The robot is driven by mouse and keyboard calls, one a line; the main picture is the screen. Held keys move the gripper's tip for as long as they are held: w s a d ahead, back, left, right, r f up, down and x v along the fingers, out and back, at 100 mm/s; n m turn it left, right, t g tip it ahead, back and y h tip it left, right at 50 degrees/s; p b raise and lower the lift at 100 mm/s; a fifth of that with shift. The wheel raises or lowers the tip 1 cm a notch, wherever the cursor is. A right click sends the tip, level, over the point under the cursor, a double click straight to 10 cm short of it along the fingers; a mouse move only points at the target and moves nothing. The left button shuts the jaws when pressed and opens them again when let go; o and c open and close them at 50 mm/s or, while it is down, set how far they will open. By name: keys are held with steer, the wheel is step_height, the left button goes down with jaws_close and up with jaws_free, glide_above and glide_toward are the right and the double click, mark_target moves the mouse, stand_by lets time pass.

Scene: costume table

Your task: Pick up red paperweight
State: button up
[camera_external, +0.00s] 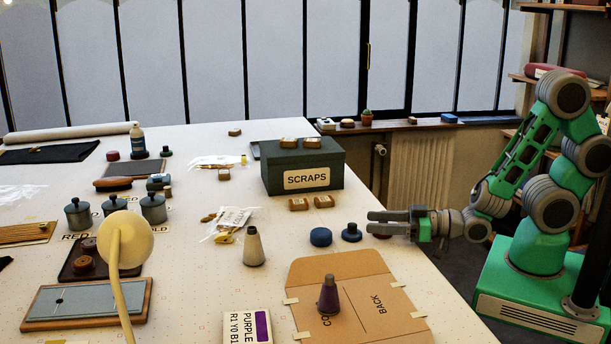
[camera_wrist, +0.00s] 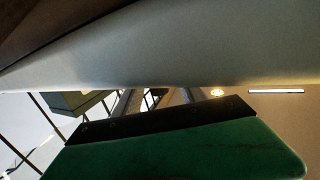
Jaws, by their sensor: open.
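A dark red round piece (camera_external: 383,236) sits on the table near its right edge in the external view, mostly hidden by my gripper (camera_external: 370,222). It may be the red paperweight, but its shape cannot be made out. My gripper is open and empty, with its fingers pointing left, in front of or above this piece; the exact gap cannot be told. Another small dark red round piece (camera_external: 112,156) stands at the back left of the table. In the wrist view my gripper (camera_wrist: 158,97) shows two fingers apart, and no red piece can be made out.
Beside my fingers stand a dark blue knobbed weight (camera_external: 351,233) and a blue disc (camera_external: 320,237). The green SCRAPS box (camera_external: 279,176) is behind them. A cardboard folder (camera_external: 375,275) with a purple cone (camera_external: 328,298) lies in front. A grey cone (camera_external: 253,247) stands left.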

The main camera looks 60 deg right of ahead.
steer(key=shift+x, duration=0.9)
jaws_close()
steer(key=shift+r, duration=0.1)
